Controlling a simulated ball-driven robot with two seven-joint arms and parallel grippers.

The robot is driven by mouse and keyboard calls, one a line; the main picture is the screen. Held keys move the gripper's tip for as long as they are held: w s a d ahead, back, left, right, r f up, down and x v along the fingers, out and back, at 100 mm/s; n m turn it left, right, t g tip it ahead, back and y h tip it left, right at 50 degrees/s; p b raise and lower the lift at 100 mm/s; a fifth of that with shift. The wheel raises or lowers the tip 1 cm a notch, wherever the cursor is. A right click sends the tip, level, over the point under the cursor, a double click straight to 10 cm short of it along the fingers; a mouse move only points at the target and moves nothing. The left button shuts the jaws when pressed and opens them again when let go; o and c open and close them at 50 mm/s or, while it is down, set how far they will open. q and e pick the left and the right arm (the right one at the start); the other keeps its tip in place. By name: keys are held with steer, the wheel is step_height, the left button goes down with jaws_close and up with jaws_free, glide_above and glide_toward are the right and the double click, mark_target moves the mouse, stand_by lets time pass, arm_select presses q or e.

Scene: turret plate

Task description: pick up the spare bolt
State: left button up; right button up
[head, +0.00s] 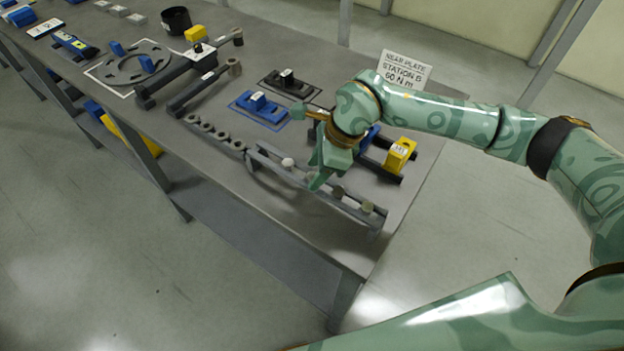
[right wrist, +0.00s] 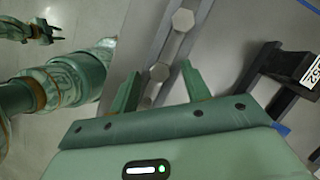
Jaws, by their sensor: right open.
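A narrow grey rail tray (head: 262,159) at the table's front edge holds several hex-headed bolts, one (head: 288,162) left of my right gripper and one (head: 367,206) near its right end. Which one is the spare cannot be told. My right gripper (head: 316,180) is over the tray, pointing down and hiding its middle. In the right wrist view the open fingers (right wrist: 160,88) are on either side of the tray, with a bolt head (right wrist: 160,72) between them and another (right wrist: 183,20) farther up. Nothing is held. My left gripper (right wrist: 46,31) is small at the upper left there.
A row of grey nuts (head: 207,127) lies left of the tray. A blue block (head: 258,103) and a yellow block on a dark stand (head: 399,154) are close behind. A station sign (head: 403,74) stands at the back edge. Floor is clear in front.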

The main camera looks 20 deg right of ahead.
steer(key=shift+a+f, duration=0.1)
steer(key=shift+f, duration=0.1)
jaws_close()
